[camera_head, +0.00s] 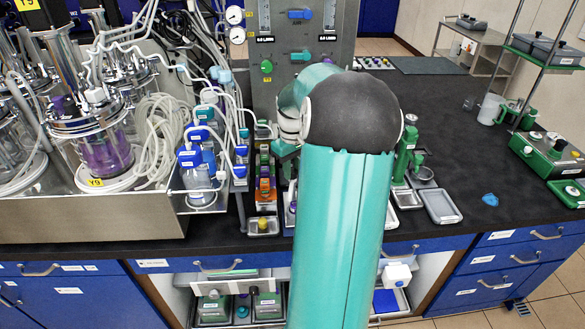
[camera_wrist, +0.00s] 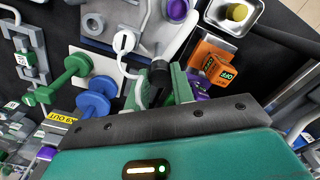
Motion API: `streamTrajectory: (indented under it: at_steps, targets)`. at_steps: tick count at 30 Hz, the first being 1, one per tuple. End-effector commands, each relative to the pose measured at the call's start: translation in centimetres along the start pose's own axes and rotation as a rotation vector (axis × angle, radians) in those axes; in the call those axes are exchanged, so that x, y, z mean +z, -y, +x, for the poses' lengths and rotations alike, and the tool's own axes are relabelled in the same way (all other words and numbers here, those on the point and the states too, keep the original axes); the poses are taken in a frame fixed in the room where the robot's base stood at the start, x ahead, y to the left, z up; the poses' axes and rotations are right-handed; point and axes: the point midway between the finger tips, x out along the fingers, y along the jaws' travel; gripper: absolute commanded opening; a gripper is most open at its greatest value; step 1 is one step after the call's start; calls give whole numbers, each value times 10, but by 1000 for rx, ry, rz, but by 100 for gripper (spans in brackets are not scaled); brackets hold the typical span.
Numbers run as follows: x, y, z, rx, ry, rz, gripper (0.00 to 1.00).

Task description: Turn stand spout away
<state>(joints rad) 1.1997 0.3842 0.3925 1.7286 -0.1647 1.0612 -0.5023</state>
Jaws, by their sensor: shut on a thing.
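In the wrist view, my gripper (camera_wrist: 160,86) has its green-padded fingers close together around a dark piece. It seems to be part of the stand spout, though most of the grip is hidden by my gripper body. A white curved spout (camera_wrist: 124,62) with a pale labelled head runs down to the left finger. It stands beside a grey and white base (camera_wrist: 120,22). In the head view my arm covers my gripper and most of the stand.
An orange box marked OFF (camera_wrist: 212,62) sits close right of my fingers, near a metal tray (camera_wrist: 238,14). Green (camera_wrist: 70,75) and blue (camera_wrist: 92,103) knobbed parts lie left. Blue-capped bottles (camera_head: 197,165) crowd the left; a green stand (camera_head: 408,150) is right.

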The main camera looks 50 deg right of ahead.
Motion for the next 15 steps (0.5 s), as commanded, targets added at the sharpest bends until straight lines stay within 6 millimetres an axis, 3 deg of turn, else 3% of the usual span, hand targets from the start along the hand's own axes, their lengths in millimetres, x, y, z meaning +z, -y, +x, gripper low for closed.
streamTrajectory:
  at_steps: [15]
  targets:
    - [-1,1,-1,1,-1,474,0]
